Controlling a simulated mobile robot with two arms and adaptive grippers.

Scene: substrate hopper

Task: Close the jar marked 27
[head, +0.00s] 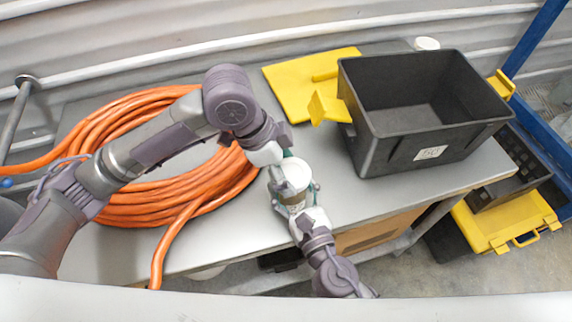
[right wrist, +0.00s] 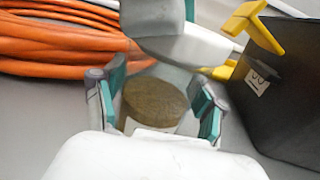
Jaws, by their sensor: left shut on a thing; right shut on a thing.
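A jar (right wrist: 155,103) with brown contents and a pale label stands between the teal fingers of my right gripper (right wrist: 157,108), which is shut on its body. The number on the label is not readable. In the head view, a round white lid (head: 296,174) is at the top of the jar. My left gripper (head: 288,160) reaches in from the upper left and is shut on the lid; its fingers are partly hidden. My right gripper (head: 296,200) holds the jar from the front. Whether lid and rim touch, I cannot tell.
A coiled orange hose (head: 150,195) covers the left of the grey table (head: 235,225). A black bin (head: 385,145) with a white label stands to the right of the jar. A yellow flat piece (head: 295,85) lies behind. A yellow toolbox (head: 495,225) is below at the right.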

